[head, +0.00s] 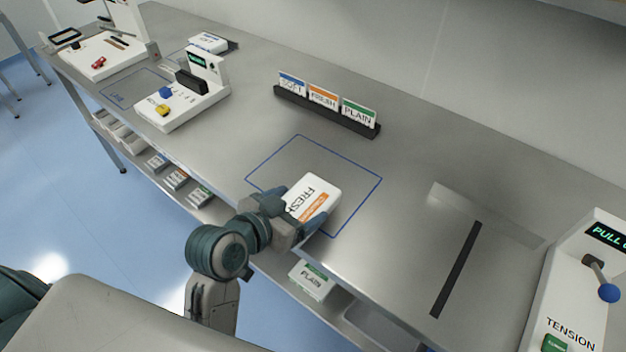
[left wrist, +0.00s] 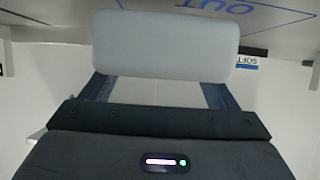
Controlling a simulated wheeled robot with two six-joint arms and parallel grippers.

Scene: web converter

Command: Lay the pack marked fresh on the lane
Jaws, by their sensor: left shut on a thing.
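The white pack marked FRESH (head: 322,187), with an orange label, is in my left gripper (head: 302,206) in the head view. The fingers are shut on its near part, one on each side. It is over the front part of a blue-outlined rectangle (head: 359,203) on the steel bench; I cannot tell whether it touches the bench. In the left wrist view the pack (left wrist: 165,45) is a plain pale block between the fingers, with blue outline and the letters OUT beyond it. My right gripper is not in view.
A black rack (head: 325,112) holds SOFT, FRESH and PLAIN cards behind the outline. A black strip (head: 456,270) lies to the right, before the TENSION machine (head: 575,300). A PLAIN pack (head: 312,280) sits on the lower shelf. A console (head: 182,100) stands left.

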